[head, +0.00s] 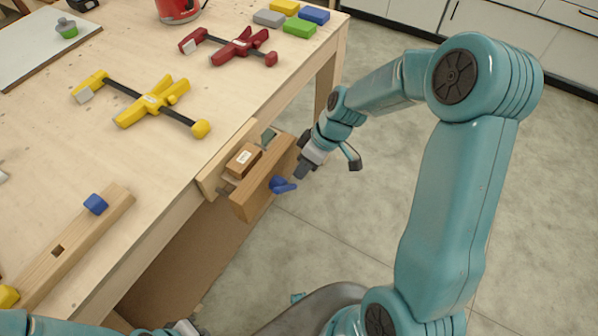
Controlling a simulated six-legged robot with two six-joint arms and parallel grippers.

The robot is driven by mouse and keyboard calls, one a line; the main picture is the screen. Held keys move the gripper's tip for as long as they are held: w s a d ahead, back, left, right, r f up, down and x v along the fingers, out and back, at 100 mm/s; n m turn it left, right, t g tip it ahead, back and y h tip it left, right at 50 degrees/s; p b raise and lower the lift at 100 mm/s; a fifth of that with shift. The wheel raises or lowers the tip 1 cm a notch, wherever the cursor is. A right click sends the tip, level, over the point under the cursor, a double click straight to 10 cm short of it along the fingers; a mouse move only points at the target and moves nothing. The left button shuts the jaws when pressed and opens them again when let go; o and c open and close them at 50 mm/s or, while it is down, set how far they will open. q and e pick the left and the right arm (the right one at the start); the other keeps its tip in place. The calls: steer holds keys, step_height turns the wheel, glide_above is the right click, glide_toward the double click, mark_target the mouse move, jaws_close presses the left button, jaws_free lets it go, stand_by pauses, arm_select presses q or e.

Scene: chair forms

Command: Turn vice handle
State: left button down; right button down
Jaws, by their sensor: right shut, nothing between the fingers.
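A wooden vice (262,188) is fixed to the edge of the workbench. A small wooden block (243,159) sits between its jaws. The blue vice handle (281,185) is on the outer face of the front jaw. My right gripper (303,170) is shut and empty, just above and to the right of the handle. Whether it touches the handle or the jaw is hard to tell. My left gripper (184,328) shows only partly at the bottom edge, low and away from the vice; its fingers are not clear.
On the workbench (150,190) lie a yellow clamp (155,101), a red clamp (236,47), coloured blocks (299,28) and a wooden bar with a blue piece (95,204). A red object (177,10) stands at the back. The floor (345,225) right of the bench is open.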

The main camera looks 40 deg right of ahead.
steer(key=shift+s+a+f, duration=0.15)
steer(key=shift+a+f, duration=0.35)
steer(key=shift+a, duration=0.05)
